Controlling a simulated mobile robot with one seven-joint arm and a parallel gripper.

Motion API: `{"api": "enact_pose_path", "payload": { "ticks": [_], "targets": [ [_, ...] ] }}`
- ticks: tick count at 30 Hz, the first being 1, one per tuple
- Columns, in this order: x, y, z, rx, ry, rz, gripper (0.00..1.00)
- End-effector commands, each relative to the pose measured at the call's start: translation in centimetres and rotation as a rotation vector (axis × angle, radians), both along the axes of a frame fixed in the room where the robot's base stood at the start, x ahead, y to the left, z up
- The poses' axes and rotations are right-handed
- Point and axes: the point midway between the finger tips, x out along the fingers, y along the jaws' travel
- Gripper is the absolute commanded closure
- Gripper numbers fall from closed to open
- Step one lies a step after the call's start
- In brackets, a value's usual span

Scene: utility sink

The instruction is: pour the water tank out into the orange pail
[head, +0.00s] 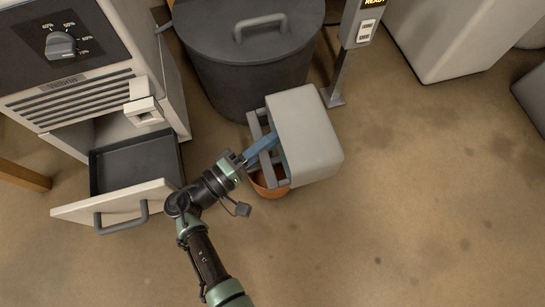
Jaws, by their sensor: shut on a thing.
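The water tank (310,135) is a pale grey box with rounded edges, held out at the end of my arm and tilted. A grey handle frame and a blue strip show on its left side. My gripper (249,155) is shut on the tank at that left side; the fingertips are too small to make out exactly. The orange pail (268,187) stands on the floor below the tank's lower left part. The tank hides much of the pail, including most of its opening. I cannot see any water flowing.
A machine (75,70) with a dial stands at the left, its lower drawer (120,203) pulled out. A dark lidded bin (245,75) stands behind the tank, close to it. A post (345,70) stands behind right. The floor (430,210) at right is clear.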

Motion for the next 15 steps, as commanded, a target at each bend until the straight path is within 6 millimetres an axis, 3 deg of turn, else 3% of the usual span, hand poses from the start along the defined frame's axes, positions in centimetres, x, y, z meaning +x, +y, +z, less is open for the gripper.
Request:
{"api": "enact_pose_path", "payload": {
  "ticks": [15],
  "targets": [
    [0.00, 0.21, 0.03, -0.031, -0.013, 0.000, 1.00]
  ]
}}
